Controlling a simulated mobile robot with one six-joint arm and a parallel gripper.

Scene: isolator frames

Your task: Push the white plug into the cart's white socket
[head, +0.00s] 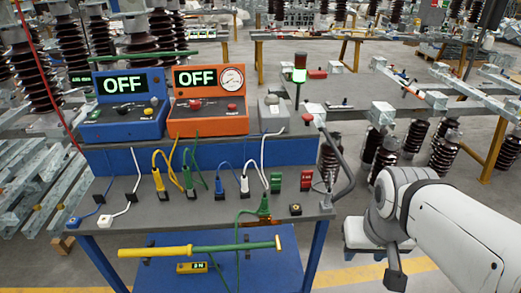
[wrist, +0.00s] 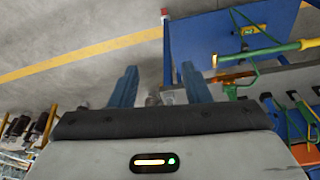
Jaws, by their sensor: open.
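My arm is off the cart's right side, away from the plug. The wrist view shows neither plug nor socket clearly.
Yellow (head: 160,184), green (head: 276,183) and red (head: 306,180) fittings line the row, with looping cords. Blue (head: 124,104) and orange (head: 208,101) boxes read OFF. A grey handle (head: 343,170) rises at the cart's right edge.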

